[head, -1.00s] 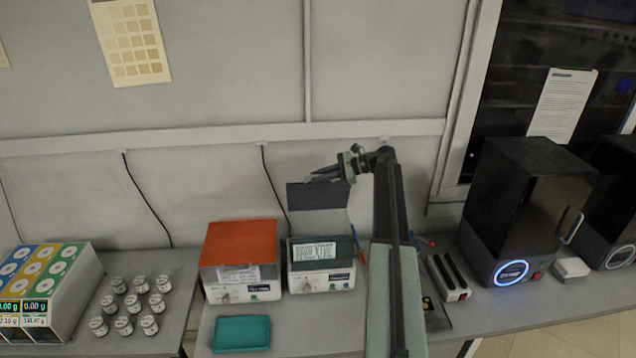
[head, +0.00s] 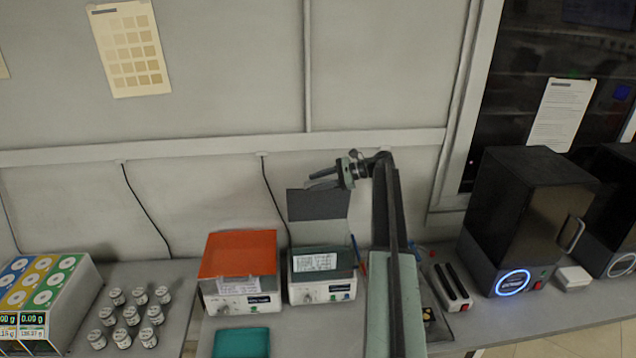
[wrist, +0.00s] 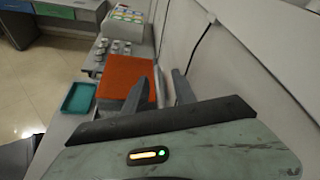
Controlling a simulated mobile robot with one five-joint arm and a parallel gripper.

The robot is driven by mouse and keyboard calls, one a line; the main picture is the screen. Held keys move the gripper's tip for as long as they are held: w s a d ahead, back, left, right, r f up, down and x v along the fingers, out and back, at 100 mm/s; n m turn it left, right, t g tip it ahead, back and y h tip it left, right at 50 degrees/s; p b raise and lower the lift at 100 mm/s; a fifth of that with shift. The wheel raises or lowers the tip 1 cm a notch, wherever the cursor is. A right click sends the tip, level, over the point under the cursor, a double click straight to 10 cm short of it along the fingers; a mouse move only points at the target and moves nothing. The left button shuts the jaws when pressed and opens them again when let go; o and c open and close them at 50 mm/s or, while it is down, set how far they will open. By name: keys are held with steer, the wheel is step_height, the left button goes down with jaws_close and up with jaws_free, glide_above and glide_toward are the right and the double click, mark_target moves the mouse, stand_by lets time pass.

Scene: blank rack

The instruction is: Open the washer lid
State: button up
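The washer is probably the white-fronted box (head: 322,291) with a labelled grey top, right of the orange-topped box in the head view. Its dark grey lid (head: 318,206) stands raised, upright at the back. My gripper (head: 311,181) is just above the lid's top edge, pointing left. Its fingers are apart with nothing between them; they also show apart in the wrist view (wrist: 168,88). Whether a finger touches the lid I cannot tell. The washer is not visible in the wrist view.
The orange-topped box (head: 239,270) stands left of the washer, with a teal tray (head: 241,343) in front. Several small jars (head: 128,315) and a coloured rack (head: 45,290) are further left. A black machine (head: 525,220) stands right. The wall is close behind.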

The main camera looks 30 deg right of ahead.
steer(key=shift+s+d, duration=0.1)
steer(key=shift+d, duration=0.05)
steer(key=p+v, duration=0.2)
steer(key=v, duration=0.5)
steer(key=shift+d+r+p, duration=0.15)
steer(key=shift+d+p, duration=0.05)
steer(key=shift+p, duration=0.15)
steer(key=shift+s, duration=0.15)
